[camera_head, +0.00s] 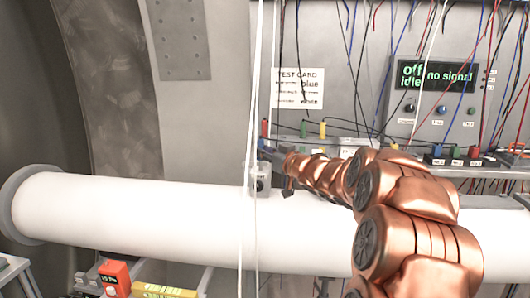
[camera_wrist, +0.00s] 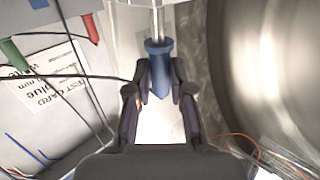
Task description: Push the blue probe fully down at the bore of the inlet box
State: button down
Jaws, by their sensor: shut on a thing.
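The blue probe (camera_wrist: 157,62) shows in the wrist view, with a blue body and a thin metallic shaft running toward the top of the picture. My gripper (camera_wrist: 159,78) is shut on the blue body, one dark finger on each side. The inlet box (camera_head: 262,176) is a small clear box on top of the white pipe. Its clear walls also show at the top of the wrist view (camera_wrist: 122,18), around the shaft. In the head view, my gripper (camera_head: 288,184) is small and dark beside the box. The bore and the shaft's tip cannot be made out.
The white pipe (camera_head: 140,215) crosses the head view. Thin white cables hang in front of the box. Behind are a test card (camera_head: 298,88) and a meter (camera_head: 433,88) reading "off idle" and "no signal". Many wires hang at the right. A red device (camera_head: 114,279) sits lower left.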

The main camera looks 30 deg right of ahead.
jog(key=shift+f+b, duration=0.65)
jog(key=shift+f, duration=0.55)
jog(key=c, duration=0.9)
grip_release()
jog(key=shift+c, duration=0.2)
jog(key=shift+s, duration=0.1)
jog(key=s, duration=1.2)
jog(key=shift+d, duration=0.4)
jog(key=shift+w, duration=0.15)
